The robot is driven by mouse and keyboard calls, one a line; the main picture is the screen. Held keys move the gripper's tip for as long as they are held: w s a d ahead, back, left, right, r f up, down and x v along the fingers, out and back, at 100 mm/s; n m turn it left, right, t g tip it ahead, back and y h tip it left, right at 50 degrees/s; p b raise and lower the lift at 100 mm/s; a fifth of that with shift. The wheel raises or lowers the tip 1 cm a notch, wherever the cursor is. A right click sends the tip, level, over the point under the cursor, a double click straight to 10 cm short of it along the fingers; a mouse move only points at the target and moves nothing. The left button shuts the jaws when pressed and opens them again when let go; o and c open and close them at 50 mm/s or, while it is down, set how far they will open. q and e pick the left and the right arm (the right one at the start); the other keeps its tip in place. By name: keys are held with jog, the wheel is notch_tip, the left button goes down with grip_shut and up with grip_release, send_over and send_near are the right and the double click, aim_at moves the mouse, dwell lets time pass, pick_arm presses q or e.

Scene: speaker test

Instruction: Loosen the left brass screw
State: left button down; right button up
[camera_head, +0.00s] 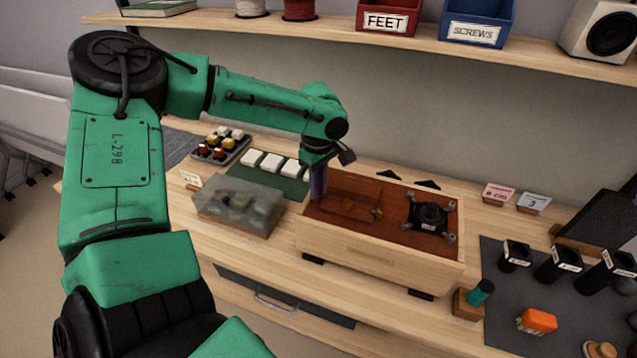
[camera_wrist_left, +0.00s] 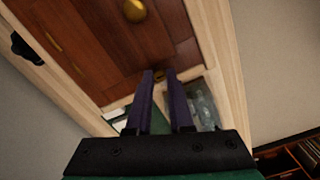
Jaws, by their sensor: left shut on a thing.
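The wooden box (camera_head: 372,263) stands on the bench, with a red-brown panel (camera_head: 345,188) inside its pale frame. My left gripper (camera_head: 318,196) points down at the panel's left end. In the wrist view its two dark fingers (camera_wrist_left: 162,78) are close together with the left brass screw (camera_wrist_left: 160,75) between their tips; the fingers partly hide it. Another brass screw (camera_head: 377,212) is on the panel further right, also in the wrist view (camera_wrist_left: 134,10). My right gripper is not in view.
A cloudy clear case (camera_head: 240,205) stands close left of the box. A dark mat (camera_head: 560,300) with black cups lies at the right. A shelf (camera_head: 330,35) with bins runs above.

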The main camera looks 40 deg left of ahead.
pick_arm(q)
jog(key=shift+w+r, duration=0.15)
jog(key=c, duration=0.8)
grip_release()
notch_tip(320, 180, up, 14)
jog(key=b, duration=0.1)
jog(key=shift+r, duration=0.2)
